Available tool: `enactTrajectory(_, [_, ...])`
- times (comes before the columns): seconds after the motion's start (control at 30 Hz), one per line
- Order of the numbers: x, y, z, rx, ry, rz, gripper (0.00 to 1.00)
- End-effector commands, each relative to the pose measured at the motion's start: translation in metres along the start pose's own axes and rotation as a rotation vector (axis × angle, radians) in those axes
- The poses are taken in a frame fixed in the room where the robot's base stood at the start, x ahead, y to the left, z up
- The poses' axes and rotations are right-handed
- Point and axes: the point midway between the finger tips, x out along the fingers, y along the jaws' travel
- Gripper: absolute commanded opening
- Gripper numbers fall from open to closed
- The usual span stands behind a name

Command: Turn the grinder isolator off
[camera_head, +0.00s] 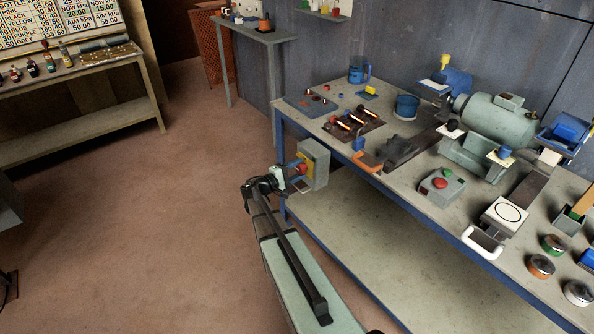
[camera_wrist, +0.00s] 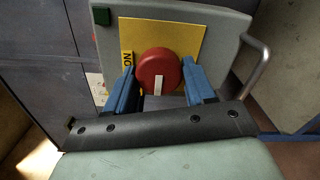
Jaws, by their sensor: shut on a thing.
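The isolator is a grey box (camera_head: 316,163) at the bench's near left corner. In the wrist view its grey front (camera_wrist: 222,22) carries a yellow plate (camera_wrist: 190,35) and a round red knob (camera_wrist: 160,66). The knob's white mark points down in that picture, and "ON" lettering shows sideways on the plate left of it. My gripper (camera_wrist: 158,78) has its blue fingers on both sides of the knob and is shut on it. In the head view my gripper (camera_head: 296,171) is at the box's front, and the knob is partly hidden. The grinder (camera_head: 497,118) stands on the bench.
A bent metal handle (camera_wrist: 258,65) projects right of the box in the wrist view. The bench top (camera_head: 420,205) holds a control box with red and green buttons (camera_head: 441,186), an orange handle (camera_head: 367,162) and several tins. Open floor (camera_head: 150,220) lies to the left.

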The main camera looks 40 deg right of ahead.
Motion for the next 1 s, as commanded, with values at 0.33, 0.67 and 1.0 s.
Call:
enactTrajectory(0.33, [0.0,0.0,0.0,0.0,0.0,0.001,0.75])
enactTrajectory(0.67, [-0.007,0.0,0.0,0.0,0.001,0.001,0.75])
enactTrajectory(1.0, [-0.062,0.0,0.0,0.0,0.003,0.001,0.75])
